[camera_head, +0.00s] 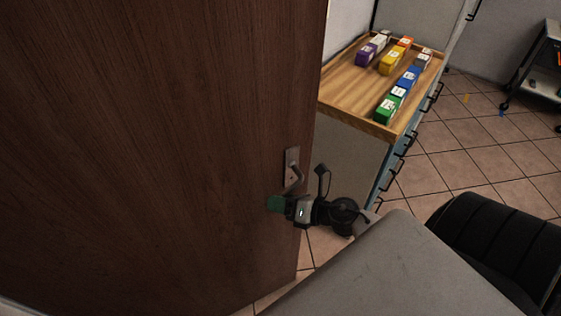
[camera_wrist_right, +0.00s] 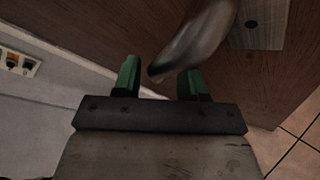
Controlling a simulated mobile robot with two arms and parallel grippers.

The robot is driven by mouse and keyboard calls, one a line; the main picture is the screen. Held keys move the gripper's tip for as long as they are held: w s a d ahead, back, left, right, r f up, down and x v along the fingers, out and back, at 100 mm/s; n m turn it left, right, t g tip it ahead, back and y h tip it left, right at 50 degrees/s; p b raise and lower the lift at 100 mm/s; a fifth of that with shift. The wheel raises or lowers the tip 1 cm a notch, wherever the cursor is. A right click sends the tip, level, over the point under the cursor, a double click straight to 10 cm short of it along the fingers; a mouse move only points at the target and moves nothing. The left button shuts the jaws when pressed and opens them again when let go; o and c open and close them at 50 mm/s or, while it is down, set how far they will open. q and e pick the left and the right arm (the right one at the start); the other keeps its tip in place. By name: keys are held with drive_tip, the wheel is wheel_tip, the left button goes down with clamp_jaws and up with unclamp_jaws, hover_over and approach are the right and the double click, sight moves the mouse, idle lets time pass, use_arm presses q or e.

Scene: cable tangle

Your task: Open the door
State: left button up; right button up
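The brown wooden door (camera_head: 150,150) fills the left half of the head view. Its metal lever handle (camera_head: 295,175) sits on a plate near the door's right edge. My right gripper (camera_head: 276,203), with green fingertips, is just below the handle in the head view. In the right wrist view the gripper (camera_wrist_right: 160,80) is open, its two green fingers apart. The lever (camera_wrist_right: 200,42) reaches in from above, with its end in the gap between the fingers; I cannot tell whether it touches either. My left gripper is not in view.
Beyond the door edge, a wooden tray (camera_head: 345,108) with several coloured boxes rests on a drawer cabinet (camera_head: 398,165). A black chair (camera_head: 490,240) stands at the lower right.

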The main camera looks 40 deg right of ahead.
drive_tip(key=b+v, duration=0.3)
drive_tip(key=v, duration=0.7)
drive_tip(key=shift+s+d+b, duration=0.2)
drive_tip(key=shift+s+b, duration=0.1)
drive_tip(key=shift+b, duration=0.1)
